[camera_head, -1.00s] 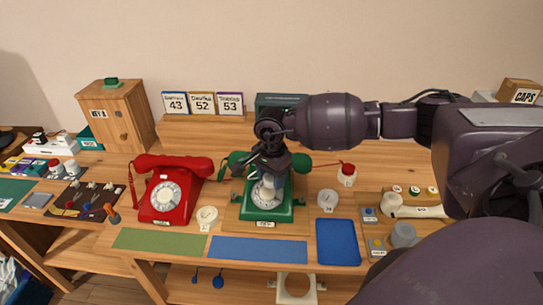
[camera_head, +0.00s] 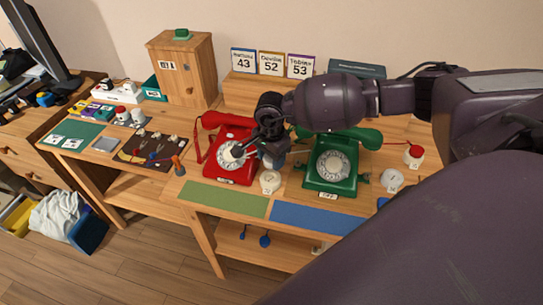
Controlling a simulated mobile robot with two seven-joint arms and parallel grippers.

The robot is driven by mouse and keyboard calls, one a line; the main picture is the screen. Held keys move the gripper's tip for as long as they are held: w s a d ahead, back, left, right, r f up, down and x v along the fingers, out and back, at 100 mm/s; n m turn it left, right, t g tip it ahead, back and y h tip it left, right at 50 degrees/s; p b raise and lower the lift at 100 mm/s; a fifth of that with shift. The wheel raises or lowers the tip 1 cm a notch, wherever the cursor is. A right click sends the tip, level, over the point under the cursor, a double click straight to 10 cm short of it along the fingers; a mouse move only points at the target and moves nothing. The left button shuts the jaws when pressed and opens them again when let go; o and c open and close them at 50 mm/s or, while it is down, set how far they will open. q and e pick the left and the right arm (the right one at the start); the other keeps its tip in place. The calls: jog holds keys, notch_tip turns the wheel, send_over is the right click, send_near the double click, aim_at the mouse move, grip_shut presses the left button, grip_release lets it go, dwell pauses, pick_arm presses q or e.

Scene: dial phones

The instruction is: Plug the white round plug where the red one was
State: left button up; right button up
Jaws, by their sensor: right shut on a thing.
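My right gripper (camera_head: 252,146), on a dark arm from the right, is in front of the red phone (camera_head: 232,176). A small pale round piece (camera_head: 237,152) shows at its fingertips, over the phone's dial. It looks like the white round plug, shut in the jaws, but it is too small to be certain. A dark plug board (camera_head: 133,156) lies to the left of the red phone. It bears several small plugs, among them an orange-handled one (camera_head: 178,165) at its right edge and a blue one (camera_head: 152,158). I cannot make out a red plug or an empty socket. My left gripper is not in view.
The green phone (camera_head: 316,183) stands right of the red one. A white round pot (camera_head: 270,181) stands between them. Green (camera_head: 225,199) and blue (camera_head: 310,217) mats line the front edge. A wooden cabinet (camera_head: 190,75) stands behind the board.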

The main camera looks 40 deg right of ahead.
aim_at(271, 180)
jog(key=shift+f+b, duration=0.7)
jog(key=shift+f, duration=0.7)
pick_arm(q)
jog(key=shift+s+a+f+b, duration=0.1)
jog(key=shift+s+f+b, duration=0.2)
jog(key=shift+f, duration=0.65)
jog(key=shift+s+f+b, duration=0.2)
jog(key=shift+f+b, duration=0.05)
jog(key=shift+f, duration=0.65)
pick_arm(e)
jog(key=shift+f, duration=1.15)
pick_arm(q)
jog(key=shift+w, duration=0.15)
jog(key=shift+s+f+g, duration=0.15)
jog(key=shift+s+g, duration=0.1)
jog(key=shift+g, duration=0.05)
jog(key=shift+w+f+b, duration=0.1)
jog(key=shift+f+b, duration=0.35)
jog(key=shift+b, duration=0.05)
pick_arm(e)
jog(key=shift+f, duration=0.65)
jog(key=o, duration=0.9)
jog(key=shift+c, duration=0.2)
jog(key=shift+o, duration=0.3)
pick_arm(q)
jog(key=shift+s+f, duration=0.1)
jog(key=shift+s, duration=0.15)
